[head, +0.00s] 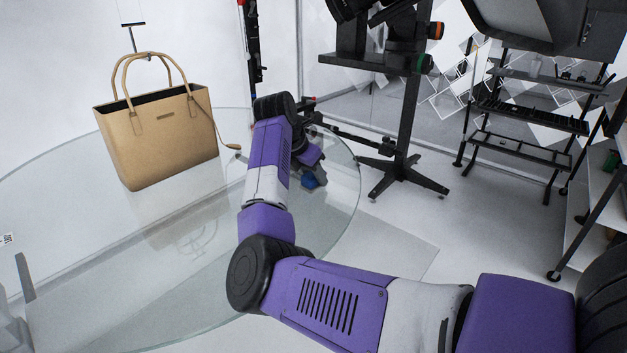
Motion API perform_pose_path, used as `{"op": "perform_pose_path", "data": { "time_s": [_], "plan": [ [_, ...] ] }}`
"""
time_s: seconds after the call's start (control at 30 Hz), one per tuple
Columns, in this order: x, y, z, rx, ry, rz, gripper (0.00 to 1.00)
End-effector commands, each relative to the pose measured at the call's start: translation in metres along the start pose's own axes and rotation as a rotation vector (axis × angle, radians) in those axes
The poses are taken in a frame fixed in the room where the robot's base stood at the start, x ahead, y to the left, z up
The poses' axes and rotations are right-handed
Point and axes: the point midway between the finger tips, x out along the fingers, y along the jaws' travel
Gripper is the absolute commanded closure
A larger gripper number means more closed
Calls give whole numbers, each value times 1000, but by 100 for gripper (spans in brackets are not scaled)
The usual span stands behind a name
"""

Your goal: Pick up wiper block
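A small blue block (308,181), which looks like the wiper block, shows near the right edge of the round glass table. My arm reaches over the table from the lower right, and its wrist bends down just above the block. My gripper (317,173) is at the block, dark, small and mostly hidden behind my wrist. I cannot tell whether its fingers are open or shut, or whether they touch the block.
A tan handbag (160,135) hangs over the glass table (95,270) at the left. A black wheeled stand (402,150) is beyond the table's right edge. Black shelves (530,115) stand at the far right. The table's front part is clear.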

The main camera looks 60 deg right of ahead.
Motion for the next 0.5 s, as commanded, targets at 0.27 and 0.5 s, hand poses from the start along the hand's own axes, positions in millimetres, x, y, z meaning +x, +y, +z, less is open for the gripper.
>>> {"op": "perform_pose_path", "data": {
  "time_s": [0.27,0.5],
  "plan": [
    [0,0,0,0,0,0,100],
    [-6,1,3,2,0,2,100]
  ]
}}
